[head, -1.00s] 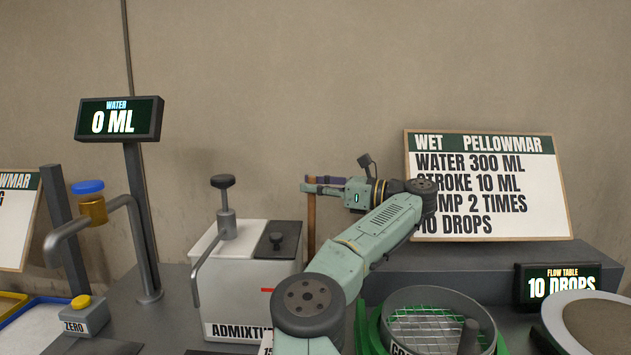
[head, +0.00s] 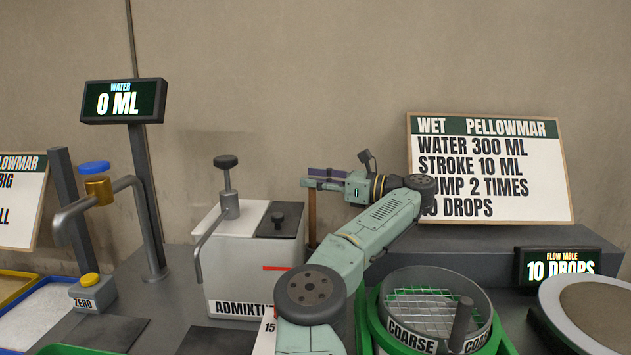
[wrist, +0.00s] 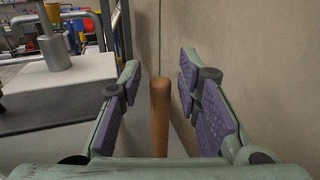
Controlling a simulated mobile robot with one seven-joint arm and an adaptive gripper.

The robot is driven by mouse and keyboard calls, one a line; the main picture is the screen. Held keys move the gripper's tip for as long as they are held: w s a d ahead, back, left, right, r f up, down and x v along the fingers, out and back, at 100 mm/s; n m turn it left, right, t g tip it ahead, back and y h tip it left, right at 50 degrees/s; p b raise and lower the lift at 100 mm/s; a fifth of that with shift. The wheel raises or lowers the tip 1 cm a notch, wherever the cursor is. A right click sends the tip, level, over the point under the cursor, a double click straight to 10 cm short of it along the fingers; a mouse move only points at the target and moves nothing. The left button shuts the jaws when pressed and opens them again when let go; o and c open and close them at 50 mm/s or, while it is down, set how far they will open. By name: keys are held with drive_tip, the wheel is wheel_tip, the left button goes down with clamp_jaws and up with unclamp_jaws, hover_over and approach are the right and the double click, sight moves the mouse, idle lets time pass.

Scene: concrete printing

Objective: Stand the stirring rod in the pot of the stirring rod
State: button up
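The stirring rod (head: 312,212) is a brown wooden stick standing upright just right of the admixture box in the head view. In the wrist view the rod (wrist: 160,115) rises between the two purple-padded fingers of my gripper (wrist: 158,105), with a visible gap on each side. My gripper (head: 322,180) is open around the rod's upper part. The rod's lower end runs down toward a dark shape beside the box, partly hidden by my arm. I cannot tell clearly whether that shape is the pot.
The white admixture box (head: 240,260) with its pump stands close left of the rod. A coarse sieve (head: 430,305) sits at front right, a raised grey ledge (head: 490,250) behind it. The wall is close behind. A water display (head: 123,101) and tap stand left.

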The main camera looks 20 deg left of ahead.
drive_tip(key=shift+o, duration=0.5)
wheel_tip(320, 180, up, 10)
idle(0.3)
idle(0.7)
